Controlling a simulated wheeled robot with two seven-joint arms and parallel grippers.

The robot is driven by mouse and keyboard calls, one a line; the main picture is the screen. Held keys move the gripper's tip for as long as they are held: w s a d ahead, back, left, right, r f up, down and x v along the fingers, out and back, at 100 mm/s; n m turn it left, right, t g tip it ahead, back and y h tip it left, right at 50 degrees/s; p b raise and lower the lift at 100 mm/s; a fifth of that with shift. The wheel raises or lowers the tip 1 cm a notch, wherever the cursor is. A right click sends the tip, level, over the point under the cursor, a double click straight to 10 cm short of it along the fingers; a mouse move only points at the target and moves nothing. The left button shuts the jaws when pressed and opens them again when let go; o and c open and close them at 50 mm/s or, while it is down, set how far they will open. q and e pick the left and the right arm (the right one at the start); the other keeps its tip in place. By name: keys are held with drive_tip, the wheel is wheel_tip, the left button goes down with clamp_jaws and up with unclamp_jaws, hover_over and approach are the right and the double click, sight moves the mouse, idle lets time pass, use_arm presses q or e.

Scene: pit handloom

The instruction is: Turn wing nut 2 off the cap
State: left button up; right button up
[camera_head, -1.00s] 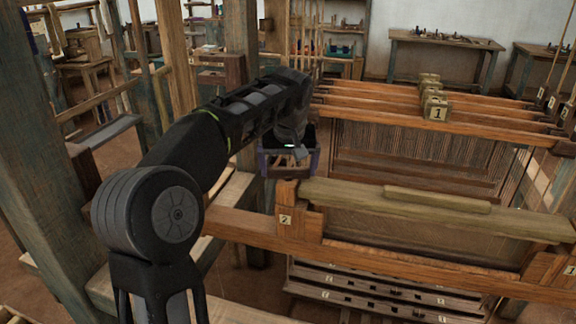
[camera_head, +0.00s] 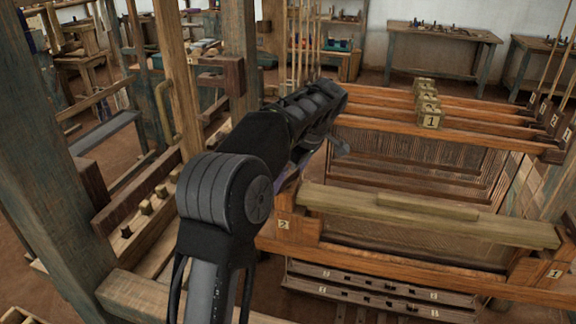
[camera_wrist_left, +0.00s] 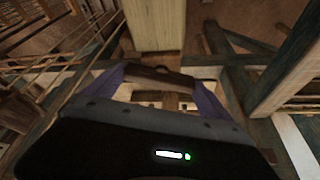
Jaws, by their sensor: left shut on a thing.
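The cap (camera_head: 500,230) is the long pale-green wooden beam at right centre in the head view. A plate numbered 2 (camera_head: 283,225) is on the wooden frame below its left end. My left gripper (camera_head: 291,174) is at that left end, mostly behind my own arm. In the left wrist view, its two purple fingers (camera_wrist_left: 158,86) stand on both sides of a dark brown wooden bar, which looks like wing nut 2 (camera_wrist_left: 160,75); the gripper is shut on it. The head view hides the nut, so its seating on the cap cannot be told. My right gripper is out of view.
Behind the cap are orange harness bars (camera_head: 470,110) with numbered blocks (camera_head: 431,120). A thick post (camera_head: 45,130) stands at the far left. Wooden knobs (camera_head: 146,207) sit on a rail left of my arm. Tool benches (camera_head: 440,38) stand at the back.

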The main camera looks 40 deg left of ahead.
use_arm(q)
drive_tip(key=shift+r+n+g+p, duration=0.2)
drive_tip(key=shift+n+g+p, duration=0.1)
drive_tip(key=shift+n+p, duration=0.55)
drive_tip(key=shift+w+f+n+p, duration=0.1)
drive_tip(key=shift+f+n+p, duration=0.05)
drive_tip(key=shift+n+p, duration=0.15)
drive_tip(key=o, duration=1)
drive_tip(key=shift+a, duration=0.1)
